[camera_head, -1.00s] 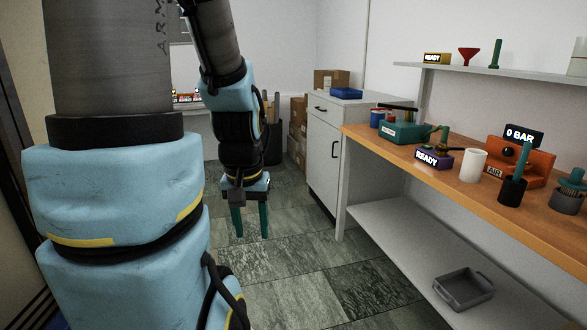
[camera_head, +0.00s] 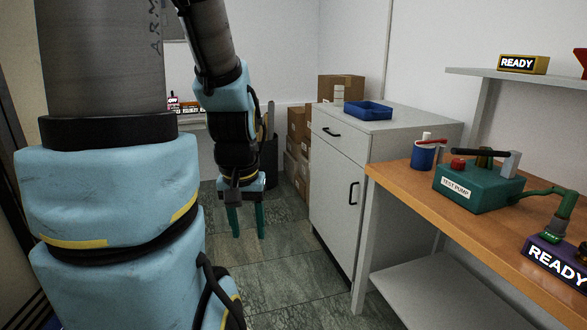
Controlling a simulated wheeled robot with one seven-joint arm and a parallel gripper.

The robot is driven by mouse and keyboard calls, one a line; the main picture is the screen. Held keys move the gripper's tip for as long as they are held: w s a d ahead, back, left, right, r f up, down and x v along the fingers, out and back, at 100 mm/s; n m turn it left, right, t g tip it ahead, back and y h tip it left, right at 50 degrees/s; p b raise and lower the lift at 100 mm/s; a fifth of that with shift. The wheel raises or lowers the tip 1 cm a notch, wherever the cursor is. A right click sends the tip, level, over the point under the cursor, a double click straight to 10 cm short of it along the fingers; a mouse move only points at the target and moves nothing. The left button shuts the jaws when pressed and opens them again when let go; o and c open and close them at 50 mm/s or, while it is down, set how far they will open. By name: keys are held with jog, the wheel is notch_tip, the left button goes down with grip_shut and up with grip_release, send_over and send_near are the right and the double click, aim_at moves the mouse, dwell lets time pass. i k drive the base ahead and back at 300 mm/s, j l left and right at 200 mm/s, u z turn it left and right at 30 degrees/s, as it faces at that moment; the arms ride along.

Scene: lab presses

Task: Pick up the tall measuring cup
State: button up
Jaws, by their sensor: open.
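My gripper (camera_head: 247,232) hangs pointing down over the floor in front of the white cabinet. Its two green fingers are apart, with nothing between them. I cannot pick out a tall measuring cup for certain. A small whitish upright cylinder (camera_head: 338,95) stands on the cabinet top by a cardboard box, too small to identify. A blue container (camera_head: 423,155) with a white top stands at the left end of the wooden bench. Both are to the right of my gripper and well apart from it.
The wooden bench (camera_head: 405,181) holds a green test pump (camera_head: 480,190) and a purple READY sign (camera_head: 556,262). The floor (camera_head: 290,265) below my gripper is clear.

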aim_at(339, 90)
jog(key=i, duration=2.05)
